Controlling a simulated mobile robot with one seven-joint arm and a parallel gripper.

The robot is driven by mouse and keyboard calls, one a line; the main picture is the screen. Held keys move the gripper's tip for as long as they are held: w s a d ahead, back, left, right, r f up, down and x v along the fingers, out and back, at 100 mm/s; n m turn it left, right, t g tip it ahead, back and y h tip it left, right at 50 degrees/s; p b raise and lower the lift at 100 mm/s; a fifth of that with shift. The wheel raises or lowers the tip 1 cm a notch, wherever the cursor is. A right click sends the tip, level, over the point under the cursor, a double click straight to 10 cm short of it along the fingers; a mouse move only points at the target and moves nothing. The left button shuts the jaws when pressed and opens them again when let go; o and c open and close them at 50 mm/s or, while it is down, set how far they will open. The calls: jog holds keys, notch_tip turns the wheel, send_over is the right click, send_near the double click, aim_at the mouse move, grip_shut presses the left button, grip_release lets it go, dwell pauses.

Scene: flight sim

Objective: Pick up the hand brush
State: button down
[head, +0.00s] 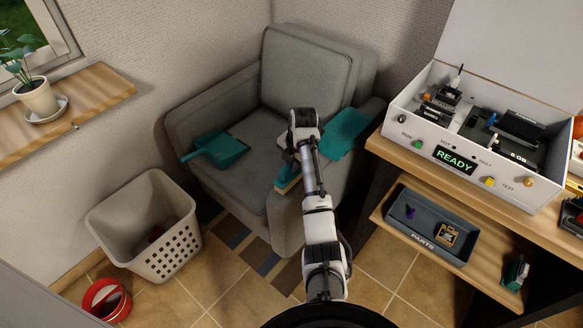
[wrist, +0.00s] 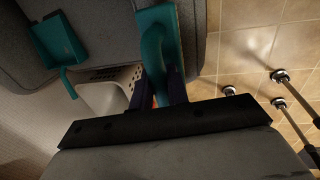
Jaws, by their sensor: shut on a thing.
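The hand brush (head: 287,181) is teal with a pale bristle edge. In the head view it shows just below my gripper (head: 291,160), in front of the armchair's seat edge and right armrest. In the wrist view my gripper (wrist: 161,88) has its two dark fingers on either side of the teal handle of the brush (wrist: 155,40), shut on it. I cannot tell whether the brush touches the armchair. My arm hides part of the gripper in the head view.
A teal dustpan (head: 221,149) lies on the grey armchair (head: 248,185) seat. A teal cloth (head: 347,132) lies over the right armrest. A white basket (head: 165,245) and red bucket (head: 106,300) stand left. A workbench (head: 400,158) with a white case stands right.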

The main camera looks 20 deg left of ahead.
notch_tip(320, 180, up, 20)
jog(key=p, duration=0.2)
jog(key=shift+f, duration=0.25)
